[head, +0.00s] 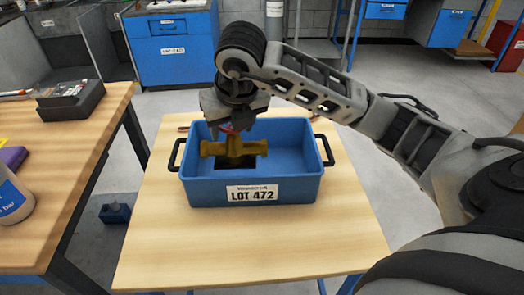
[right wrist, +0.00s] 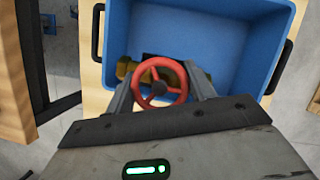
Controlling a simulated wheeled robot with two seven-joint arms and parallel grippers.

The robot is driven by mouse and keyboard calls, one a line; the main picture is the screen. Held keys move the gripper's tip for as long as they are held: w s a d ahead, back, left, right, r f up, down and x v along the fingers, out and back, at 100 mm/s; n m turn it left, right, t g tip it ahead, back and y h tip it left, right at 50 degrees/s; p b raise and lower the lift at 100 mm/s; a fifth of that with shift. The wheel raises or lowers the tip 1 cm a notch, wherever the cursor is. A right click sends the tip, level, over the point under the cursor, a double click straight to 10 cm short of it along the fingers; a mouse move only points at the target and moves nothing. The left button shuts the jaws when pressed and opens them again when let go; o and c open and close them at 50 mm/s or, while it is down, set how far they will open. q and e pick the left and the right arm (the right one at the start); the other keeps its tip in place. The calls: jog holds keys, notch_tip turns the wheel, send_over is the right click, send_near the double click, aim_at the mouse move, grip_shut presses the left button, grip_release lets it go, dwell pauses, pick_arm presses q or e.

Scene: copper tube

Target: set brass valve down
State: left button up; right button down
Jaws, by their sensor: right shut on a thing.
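The brass valve (head: 234,148) is a yellow-brown fitting with a red handwheel. My right gripper (head: 230,122) points down and is shut on it. In the head view the valve's body overlaps the left part of the blue bin (head: 300,187), level with the rim in the picture; I cannot tell whether it touches the floor of the bin. In the right wrist view the red handwheel (right wrist: 160,82) shows between the two fingers, with the brass body partly hidden beneath it. The bin is labelled LOT 472. My left gripper is not in view.
The bin stands on a light wooden table (head: 155,250) and has black side handles. Its right part looks empty. A second wooden bench (head: 60,235) at the left holds a dark box (head: 70,102) and a white bottle (head: 12,200). Blue cabinets stand at the back.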

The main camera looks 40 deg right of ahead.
aim_at(264, 145)
jog(key=d+f, duration=0.2)
jog(key=f, duration=0.1)
jog(key=d+f, duration=0.6)
jog(key=shift+w+d+f, duration=0.1)
jog(key=shift+f, duration=0.5)
jog(key=c, duration=0.5)
grip_release()
pick_arm(q)
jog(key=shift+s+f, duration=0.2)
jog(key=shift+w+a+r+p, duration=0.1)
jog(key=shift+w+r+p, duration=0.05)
jog(key=shift+p, duration=0.15)
pick_arm(e)
jog(key=v, duration=1.2)
